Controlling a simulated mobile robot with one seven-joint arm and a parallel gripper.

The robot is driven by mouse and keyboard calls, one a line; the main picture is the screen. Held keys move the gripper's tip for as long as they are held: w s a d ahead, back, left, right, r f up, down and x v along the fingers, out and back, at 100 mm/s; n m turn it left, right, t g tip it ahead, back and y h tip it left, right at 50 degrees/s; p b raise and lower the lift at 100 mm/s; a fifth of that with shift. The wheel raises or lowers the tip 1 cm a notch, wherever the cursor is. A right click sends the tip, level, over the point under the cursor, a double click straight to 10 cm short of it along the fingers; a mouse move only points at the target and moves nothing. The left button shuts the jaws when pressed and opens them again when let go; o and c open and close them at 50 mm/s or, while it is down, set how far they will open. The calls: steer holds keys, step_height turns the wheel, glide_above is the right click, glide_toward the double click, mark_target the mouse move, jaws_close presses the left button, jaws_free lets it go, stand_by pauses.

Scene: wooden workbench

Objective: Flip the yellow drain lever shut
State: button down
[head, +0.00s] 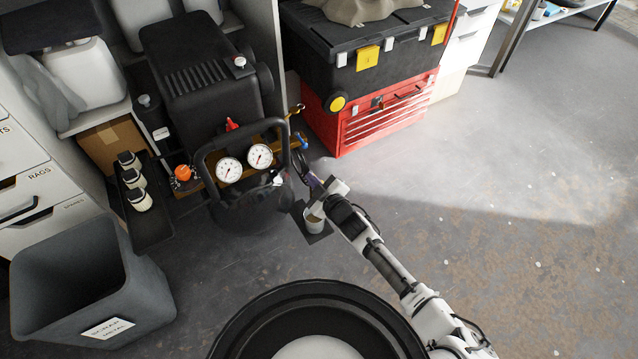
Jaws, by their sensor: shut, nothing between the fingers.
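The black air compressor (200,80) stands at the left of centre, with two white dials on a brown panel at its front. A small yellow part (295,110) sticks out at the right end of that panel; it looks like the drain lever, but it is too small to tell its position surely. My gripper (303,168) is just below and right of it, beside the compressor's right side. It is shut and empty. A gap shows between it and the yellow part. The fingertips are small and partly lost against the dark compressor.
A red tool chest (375,115) with a black toolbox (350,50) on it stands close behind my gripper. A grey scrap bin (90,285) is at lower left. The floor at right is clear.

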steer(key=shift+w+d+f+b, duration=0.1)
steer(key=shift+w+d+f, duration=0.2)
steer(key=shift+f, duration=0.25)
steer(key=shift+w+d+f+b, duration=0.15)
steer(key=shift+d+f, duration=0.1)
steer(key=shift+f, duration=0.3)
steer(key=shift+w+d+f+b, duration=0.1)
steer(key=shift+w+d+f, duration=0.2)
steer(key=shift+f, duration=0.25)
